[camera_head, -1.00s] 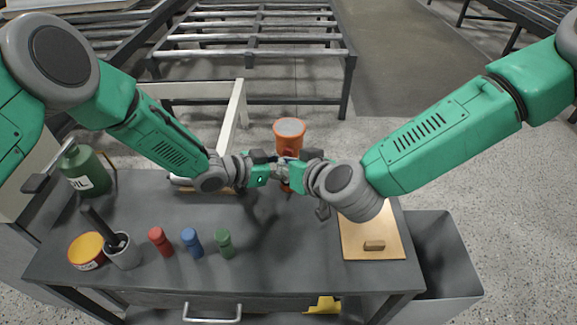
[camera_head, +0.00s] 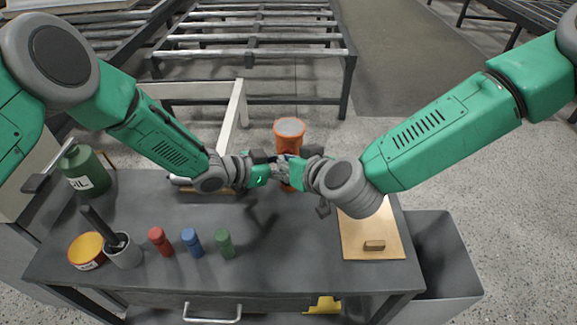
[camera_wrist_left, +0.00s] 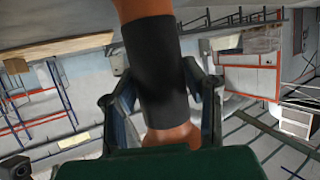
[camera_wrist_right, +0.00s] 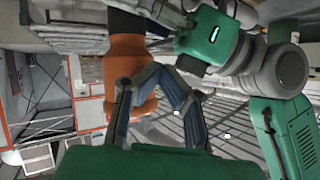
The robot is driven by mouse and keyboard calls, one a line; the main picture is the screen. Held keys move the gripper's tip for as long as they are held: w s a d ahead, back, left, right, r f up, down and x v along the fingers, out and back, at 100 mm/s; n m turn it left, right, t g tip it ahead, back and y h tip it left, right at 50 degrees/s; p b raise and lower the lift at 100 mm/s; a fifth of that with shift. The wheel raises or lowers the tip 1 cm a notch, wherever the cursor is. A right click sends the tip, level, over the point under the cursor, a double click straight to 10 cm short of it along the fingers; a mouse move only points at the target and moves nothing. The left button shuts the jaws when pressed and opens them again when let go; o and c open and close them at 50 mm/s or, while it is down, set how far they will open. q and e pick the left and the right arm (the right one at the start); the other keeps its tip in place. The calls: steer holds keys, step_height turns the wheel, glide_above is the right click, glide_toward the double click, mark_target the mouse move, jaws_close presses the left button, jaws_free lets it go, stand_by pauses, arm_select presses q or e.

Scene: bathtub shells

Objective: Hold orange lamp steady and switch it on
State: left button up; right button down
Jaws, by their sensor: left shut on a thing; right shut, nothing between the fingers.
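The orange lamp (camera_head: 289,132) stands upright at the far edge of the grey workbench, its round head on top and its middle hidden behind my grippers. In the left wrist view, the lamp's dark grip (camera_wrist_left: 155,75) lies between the fingers of my left gripper (camera_wrist_left: 160,110), which is shut on it. My right gripper (camera_head: 293,172) is at the lamp's near side, shut with nothing between its fingers. In the right wrist view, its fingertips (camera_wrist_right: 158,75) meet beside the orange lamp body (camera_wrist_right: 124,60). I cannot tell whether they touch it or whether the lamp is lit.
On the workbench (camera_head: 290,235) are a green bottle (camera_head: 85,172), an orange-yellow tin (camera_head: 87,250), a grey cup (camera_head: 123,252), and red (camera_head: 160,241), blue (camera_head: 192,242) and green (camera_head: 225,244) cylinders. A wooden board (camera_head: 372,225) lies right, beside a grey bin (camera_head: 440,255). The front middle is clear.

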steer(key=shift+w, duration=0.25)
stand_by(0.4)
steer(key=shift+s, duration=0.6)
steer(key=s, duration=0.6)
steer(key=shift+a, duration=0.3)
arm_select(q)
steer(key=o, duration=1.4)
steer(key=shift+c, duration=0.2)
